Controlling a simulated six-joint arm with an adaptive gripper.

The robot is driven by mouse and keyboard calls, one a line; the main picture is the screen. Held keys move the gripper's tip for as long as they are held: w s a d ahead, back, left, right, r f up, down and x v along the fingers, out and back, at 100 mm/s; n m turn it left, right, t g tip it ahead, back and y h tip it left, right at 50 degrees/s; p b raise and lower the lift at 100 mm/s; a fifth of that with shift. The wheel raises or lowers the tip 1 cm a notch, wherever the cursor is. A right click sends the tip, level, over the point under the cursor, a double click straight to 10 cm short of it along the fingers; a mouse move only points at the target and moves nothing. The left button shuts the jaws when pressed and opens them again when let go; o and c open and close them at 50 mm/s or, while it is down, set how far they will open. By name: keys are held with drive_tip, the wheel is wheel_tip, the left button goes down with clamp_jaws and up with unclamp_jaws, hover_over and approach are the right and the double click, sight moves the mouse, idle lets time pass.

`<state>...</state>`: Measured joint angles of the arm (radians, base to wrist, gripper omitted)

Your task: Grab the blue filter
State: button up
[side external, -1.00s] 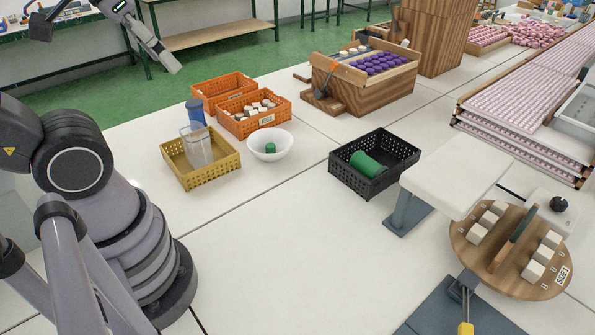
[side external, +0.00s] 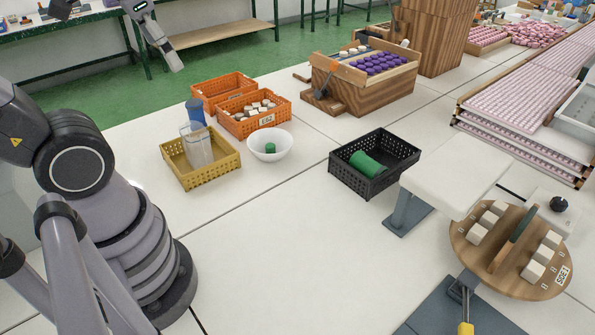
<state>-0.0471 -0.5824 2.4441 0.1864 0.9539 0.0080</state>
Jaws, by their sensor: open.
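The blue filter (side external: 196,111) looks like a small blue cylinder. It shows at the back corner of the yellow basket (side external: 210,176), behind a clear jug (side external: 199,150). Its lower part is hidden, so I cannot tell whether it stands in the basket or behind it. My gripper (side external: 117,38) is at the top left, partly cut off by the frame edge. Its fingers are spread wide and empty. It is up and to the left of the blue filter, well apart from it.
Two orange baskets (side external: 258,125) stand just behind and right of the filter. A white bowl (side external: 270,153) with a green piece sits right of the yellow basket. A black basket (side external: 375,185) holds a green cylinder. The front middle of the table is clear.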

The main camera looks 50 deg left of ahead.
drive_tip(key=w+a+f+m+g+y, duration=0.2)
drive_tip(key=w+a+g+y, duration=0.2)
drive_tip(key=a, duration=0.6)
drive_tip(key=w+a+f+m+g+y, duration=0.2)
drive_tip(key=w+a+g+y, duration=0.2)
drive_tip(key=a, duration=0.5)
drive_tip(key=m+t+y, duration=0.5)
drive_tip(key=m+y, duration=0.3)
drive_tip(key=m, duration=0.6)
hover_over(197, 106)
drive_tip(key=d, duration=0.5)
wheel_tip(197, 106, down, 21)
drive_tip(key=f, duration=0.8)
drive_tip(key=shift+a, duration=0.2)
drive_tip(key=a, duration=0.7)
drive_tip(key=shift+w+a+r, duration=0.1)
drive_tip(key=shift+a, duration=0.15)
drive_tip(key=shift+c, duration=0.4)
drive_tip(key=c, duration=1.3)
drive_tip(key=shift+r, duration=0.1)
